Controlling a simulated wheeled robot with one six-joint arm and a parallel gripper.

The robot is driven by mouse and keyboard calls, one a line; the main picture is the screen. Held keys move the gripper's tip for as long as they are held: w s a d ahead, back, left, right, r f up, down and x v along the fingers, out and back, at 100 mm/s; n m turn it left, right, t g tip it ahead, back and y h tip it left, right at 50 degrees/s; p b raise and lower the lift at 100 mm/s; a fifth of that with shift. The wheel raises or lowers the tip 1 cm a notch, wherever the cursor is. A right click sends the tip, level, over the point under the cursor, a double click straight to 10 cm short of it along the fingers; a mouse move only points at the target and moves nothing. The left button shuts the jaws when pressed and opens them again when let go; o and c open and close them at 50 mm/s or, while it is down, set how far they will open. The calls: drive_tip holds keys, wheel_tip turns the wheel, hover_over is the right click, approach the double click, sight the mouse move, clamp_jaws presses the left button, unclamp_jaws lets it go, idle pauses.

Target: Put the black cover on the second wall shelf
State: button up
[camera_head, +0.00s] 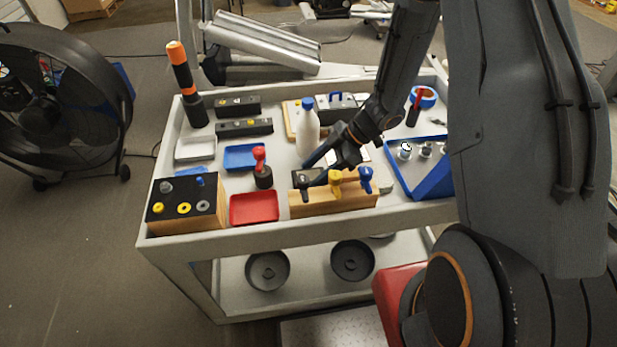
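Two round dark dish-like parts lie on the cart's lower shelf: a left round part (268,272) and a right round part (352,261). Either may be the black cover; I cannot tell which. No wall shelf can be made out in this view. My gripper (322,165) hangs over the middle of the cart top, pointing down and left. Its fingers look spread, with nothing visible between them. It is just right of a white bottle (307,135) and above a wooden block (300,207) with black, yellow and blue knobs. My arm hides the cart's right side.
The grey cart (160,243) carries a red tray (254,208), a blue tray (245,158), a black-topped box (184,204), an orange-and-black tool (182,75) and a blue holder (420,180). A large fan (60,95) stands left. Floor (90,250) at lower left is clear.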

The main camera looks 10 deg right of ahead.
drive_tip(key=shift+c, duration=0.3)
drive_tip(key=c, duration=0.9)
drive_tip(key=shift+c, duration=0.2)
drive_tip(key=shift+r, duration=0.1)
